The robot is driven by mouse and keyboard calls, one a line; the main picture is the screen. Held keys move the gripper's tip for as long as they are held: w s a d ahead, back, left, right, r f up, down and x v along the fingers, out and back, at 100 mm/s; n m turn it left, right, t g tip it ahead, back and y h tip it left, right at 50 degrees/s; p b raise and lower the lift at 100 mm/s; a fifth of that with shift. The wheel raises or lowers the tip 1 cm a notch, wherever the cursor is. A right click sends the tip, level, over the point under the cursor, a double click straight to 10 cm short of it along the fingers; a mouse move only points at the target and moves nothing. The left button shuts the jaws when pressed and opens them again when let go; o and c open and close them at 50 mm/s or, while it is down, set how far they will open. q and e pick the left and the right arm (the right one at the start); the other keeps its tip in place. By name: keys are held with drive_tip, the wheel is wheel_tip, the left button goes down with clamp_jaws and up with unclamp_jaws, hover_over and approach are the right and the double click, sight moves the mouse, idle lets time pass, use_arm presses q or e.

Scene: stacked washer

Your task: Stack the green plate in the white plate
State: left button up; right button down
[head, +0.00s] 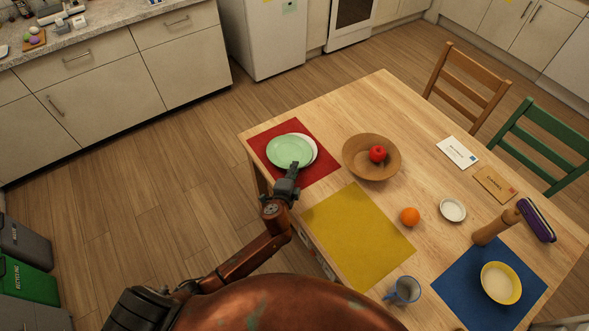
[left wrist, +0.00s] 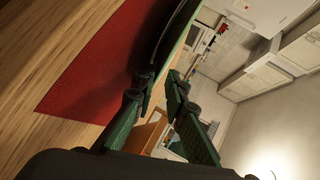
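The green plate (head: 289,151) is over the white plate (head: 314,147) at the far left of the table. It covers most of the white plate, whose rim shows on the right; I cannot tell whether they touch. My left gripper (head: 294,168) is at the green plate's near edge. In the left wrist view the fingers of my left gripper (left wrist: 160,76) close on the rim of the green plate (left wrist: 172,40), which is seen nearly edge-on. The white plate cannot be made out there. My right gripper is not in view.
Both plates are over a red placemat (head: 325,168). A wooden bowl (head: 358,163) with a red apple (head: 377,154) stands to the right. A yellow placemat (head: 355,235) lies bare nearer me. An orange (head: 409,217), a mug (head: 405,290) and a small white dish (head: 453,209) stand further right.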

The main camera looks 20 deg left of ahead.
use_arm(q)
drive_tip(key=shift+o, duration=0.8)
drive_tip(key=shift+r, duration=0.1)
drive_tip(key=v, duration=0.3)
drive_tip(key=p+v, duration=0.1)
drive_tip(key=v, duration=0.3)
drive_tip(key=r+p+v, duration=0.1)
drive_tip(key=v, duration=0.3)
drive_tip(key=shift+w+f, duration=0.1)
drive_tip(key=shift+w, duration=0.05)
drive_tip(key=shift+s+d+r, duration=0.1)
drive_tip(key=shift+s+r, duration=0.1)
drive_tip(key=shift+s, duration=0.4)
